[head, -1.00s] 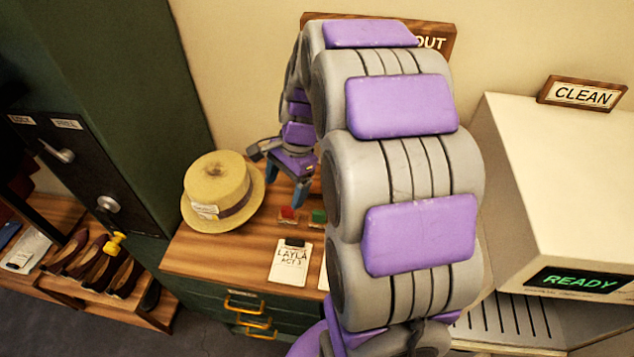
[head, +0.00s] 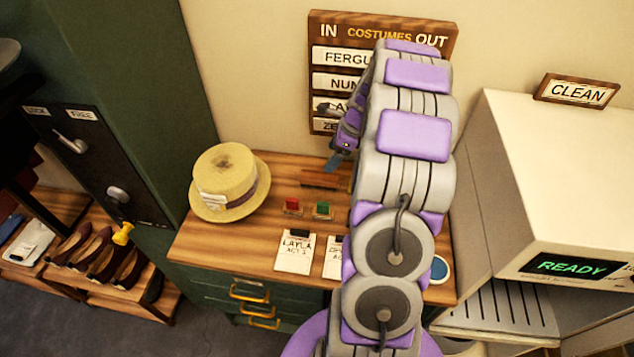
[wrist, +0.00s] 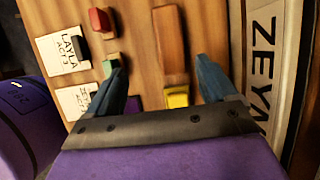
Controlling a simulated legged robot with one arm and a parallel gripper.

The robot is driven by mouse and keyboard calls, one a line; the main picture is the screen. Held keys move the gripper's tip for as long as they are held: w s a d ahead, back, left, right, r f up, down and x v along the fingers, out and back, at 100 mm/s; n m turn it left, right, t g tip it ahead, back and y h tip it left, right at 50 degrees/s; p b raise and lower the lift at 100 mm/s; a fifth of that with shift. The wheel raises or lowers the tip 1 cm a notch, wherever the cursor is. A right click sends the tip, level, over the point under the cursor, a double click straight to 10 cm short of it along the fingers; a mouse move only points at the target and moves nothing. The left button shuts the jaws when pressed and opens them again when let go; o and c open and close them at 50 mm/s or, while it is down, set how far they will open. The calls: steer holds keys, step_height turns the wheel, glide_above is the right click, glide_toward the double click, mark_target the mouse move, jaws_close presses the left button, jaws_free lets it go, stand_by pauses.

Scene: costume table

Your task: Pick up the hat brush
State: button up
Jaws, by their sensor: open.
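A brown wooden block, which looks like the hat brush (head: 318,180), lies on the wooden table near the wall board. In the wrist view the brush (wrist: 170,40) lies lengthwise ahead of the gap between my fingers. My gripper (head: 334,161) is above the table beside the brush, partly hidden by my arm in the head view. In the wrist view my gripper (wrist: 160,70) is open with nothing between its blue fingertips. The brush appears apart from both fingers.
A straw hat (head: 226,180) sits at left. Red (head: 293,206) and green (head: 323,209) pieces and a Layla card (head: 296,250) are nearer the front. A yellow piece (wrist: 177,97) lies by the brush. The costumes board (head: 335,55) stands close behind. A white machine (head: 560,190) is at right.

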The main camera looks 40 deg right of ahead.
steer(key=b, duration=0.2)
glide_toward(321, 176)
steer(key=x, duration=0.5)
steer(key=shift+s+d+f, duration=0.15)
steer(key=shift+d, duration=0.15)
steer(key=shift+a+f, duration=0.15)
steer(key=shift+f, duration=0.05)
steer(key=shift+a, duration=0.35)
steer(key=b+x, duration=0.1)
steer(key=x, duration=0.1)
steer(key=b+x, duration=0.1)
steer(key=x, duration=0.2)
steer(key=shift+w+r, duration=0.1)
steer(key=shift+w, duration=0.3)
steer(key=shift+d, duration=0.5)
steer(key=shift+c, duration=0.5)
steer(key=shift+a+r, duration=0.15)
steer(key=shift+a, duration=0.65)
steer(key=c, duration=0.6)
steer(key=shift+d, duration=0.15)
steer(key=c, duration=0.3)
steer(key=shift+s+d, duration=0.1)
steer(key=shift+d, duration=0.2)
steer(key=shift+c, duration=0.6)
